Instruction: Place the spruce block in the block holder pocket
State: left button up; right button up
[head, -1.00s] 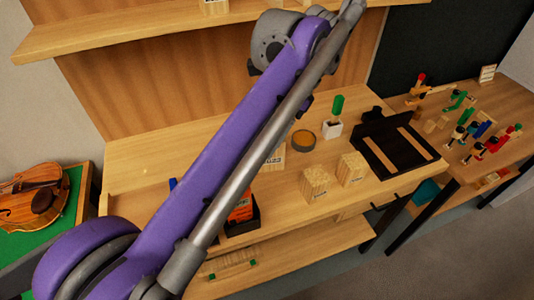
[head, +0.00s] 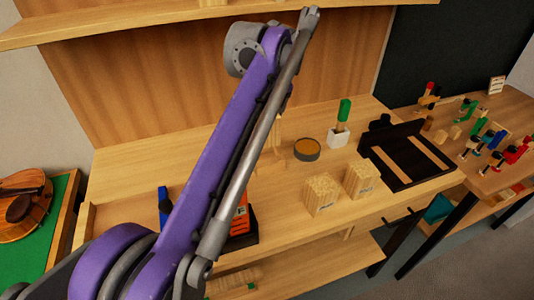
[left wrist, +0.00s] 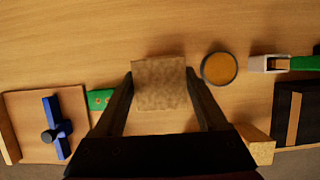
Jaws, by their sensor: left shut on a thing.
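My left gripper (left wrist: 160,78) is shut on a brown wooden block (left wrist: 159,83) in the left wrist view. The block sits between both fingers, with its plain face showing. I take it to be the spruce block; no label shows on it. In the head view the arm hides this gripper and most of what it holds. Two pale, labelled wooden blocks (head: 321,196) (head: 360,181) stand on the bench. A black frame with wooden strips (head: 385,172) lies at the bench's right end. I cannot tell which thing is the block holder pocket.
A round tin (head: 307,149) and a white holder with a green-handled tool (head: 339,138) stand behind the blocks. A black bin with orange items (head: 243,237) is at the front. A blue clamp (left wrist: 57,128) lies in a left tray. A violin (head: 22,205) lies far left.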

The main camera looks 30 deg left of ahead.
aim_at(266, 139)
pick_arm(q)
notch_tip(266, 139, down, 8)
jog(key=shift+f+b, duration=0.1)
jog(key=shift+b, duration=1)
pick_arm(e)
notch_tip(266, 139, down, 3)
jog(key=shift+w+f, duration=0.1)
pick_arm(q)
jog(key=o, duration=1.4)
jog(key=p+v, duration=0.3)
jog(key=v, duration=0.9)
pick_arm(e)
notch_tip(266, 139, up, 4)
jog(key=shift+f, duration=0.1)
